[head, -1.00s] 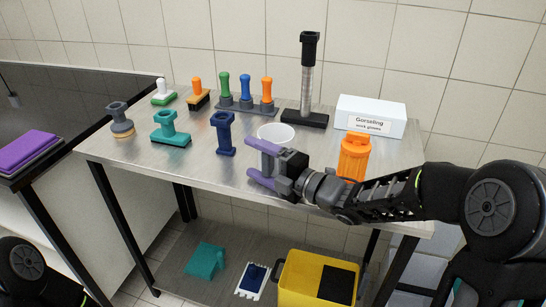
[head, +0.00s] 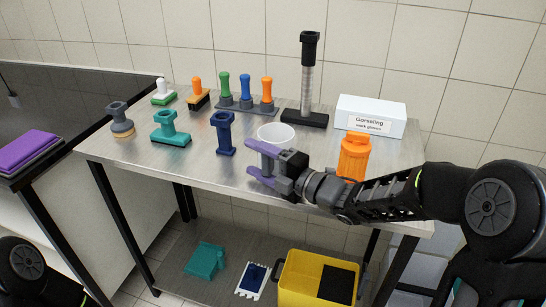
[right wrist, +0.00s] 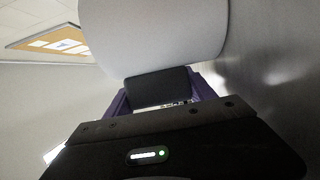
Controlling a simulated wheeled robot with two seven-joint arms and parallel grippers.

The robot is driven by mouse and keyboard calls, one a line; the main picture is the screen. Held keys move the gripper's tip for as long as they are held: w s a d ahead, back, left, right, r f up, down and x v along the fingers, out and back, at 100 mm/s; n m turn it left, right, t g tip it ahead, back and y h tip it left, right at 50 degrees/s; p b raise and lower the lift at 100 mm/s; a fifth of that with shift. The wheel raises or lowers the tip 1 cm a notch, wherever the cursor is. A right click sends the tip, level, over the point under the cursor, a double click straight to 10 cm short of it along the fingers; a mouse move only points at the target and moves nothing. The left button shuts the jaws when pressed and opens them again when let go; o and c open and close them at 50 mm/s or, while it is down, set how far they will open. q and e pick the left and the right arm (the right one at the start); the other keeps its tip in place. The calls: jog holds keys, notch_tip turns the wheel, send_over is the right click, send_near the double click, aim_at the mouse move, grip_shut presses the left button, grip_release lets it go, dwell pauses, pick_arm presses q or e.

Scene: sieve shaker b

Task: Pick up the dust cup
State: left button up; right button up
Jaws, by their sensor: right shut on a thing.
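The dust cup (head: 276,133) is a pale, round, open-topped cup at the front middle of the steel table. My right gripper (head: 256,160) reaches in from the right, its purple fingers on either side of a grey part at the cup's near side. In the right wrist view, the cup's white curved wall (right wrist: 155,35) fills the top, and a dark grey block, seemingly its handle (right wrist: 158,84), sits between the fingers. The gripper is shut on it. The cup's underside is hidden by the gripper. My left gripper is out of view.
An orange jar (head: 354,157) stands close to the right of my gripper. A dark blue stand (head: 223,134) is left of the cup. A black-based column (head: 308,85) and a white box (head: 370,117) stand behind. A yellow bin (head: 300,285) is below.

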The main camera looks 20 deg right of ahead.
jog(key=shift+r, duration=0.15)
jog(key=shift+c, duration=0.5)
notch_tip(320, 180, up, 10)
jog(key=shift+p, duration=0.4)
jog(key=shift+f, duration=0.2)
